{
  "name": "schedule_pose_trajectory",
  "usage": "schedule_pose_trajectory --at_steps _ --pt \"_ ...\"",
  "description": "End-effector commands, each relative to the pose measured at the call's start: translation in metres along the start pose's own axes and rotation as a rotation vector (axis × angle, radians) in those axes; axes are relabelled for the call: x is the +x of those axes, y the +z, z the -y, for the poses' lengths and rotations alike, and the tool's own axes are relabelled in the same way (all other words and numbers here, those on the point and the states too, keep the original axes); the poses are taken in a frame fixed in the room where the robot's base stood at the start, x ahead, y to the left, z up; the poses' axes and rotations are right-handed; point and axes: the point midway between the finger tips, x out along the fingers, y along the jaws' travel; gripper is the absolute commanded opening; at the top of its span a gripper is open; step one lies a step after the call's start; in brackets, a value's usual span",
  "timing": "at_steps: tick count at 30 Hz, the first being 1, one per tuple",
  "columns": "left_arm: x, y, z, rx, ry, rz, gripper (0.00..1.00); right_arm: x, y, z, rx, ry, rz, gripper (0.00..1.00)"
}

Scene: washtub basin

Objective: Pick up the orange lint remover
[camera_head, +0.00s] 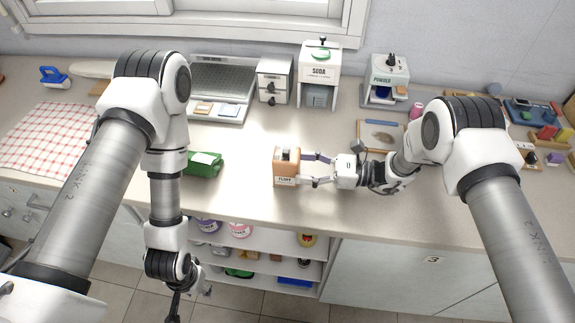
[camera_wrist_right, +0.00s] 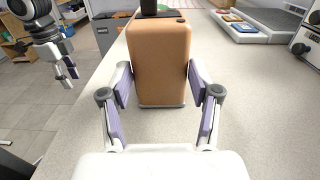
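The orange lint remover (camera_head: 287,168) is an orange-tan block standing upright on the counter, with a dark part on top and a white label near its base. It also shows in the right wrist view (camera_wrist_right: 158,62), straight ahead. My right gripper (camera_head: 306,169) comes at it from the right, open, with its fingertips at the block's near edges. In the right wrist view its purple-padded fingers (camera_wrist_right: 160,88) are on either side of the block; I cannot tell whether they touch it. My left gripper (camera_head: 191,297) hangs empty and open in front of the counter.
A green packet (camera_head: 204,164) lies left of the block. Behind stand a drainer tray (camera_head: 222,72), a soda dispenser (camera_head: 319,72) and a powder dispenser (camera_head: 388,78). A checked cloth (camera_head: 50,138) lies at left. The counter around the block is clear; open shelves sit below.

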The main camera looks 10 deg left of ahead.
Motion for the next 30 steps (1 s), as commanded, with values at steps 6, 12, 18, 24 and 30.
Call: schedule_pose_trajectory --at_steps 6,12,18,24,30 --pt "0.000 0.000 0.000 0.000 0.000 0.000 0.40 0.000 0.001 0.000 -0.001 0.000 0.001 0.32" --pt "0.002 0.000 0.000 0.000 0.000 0.000 0.40 0.000 0.004 0.000 -0.002 0.000 0.001 0.32" --pt "0.010 0.000 0.000 0.000 0.000 0.000 0.40 0.000 0.020 0.001 -0.003 0.000 0.000 0.32" --pt "0.020 0.000 0.000 0.000 0.000 0.000 0.40 -0.001 0.036 -0.021 0.004 0.002 0.000 0.32" --pt "0.032 0.000 0.000 0.000 0.000 0.000 0.40 -0.002 0.039 -0.076 0.004 0.002 -0.002 0.32"
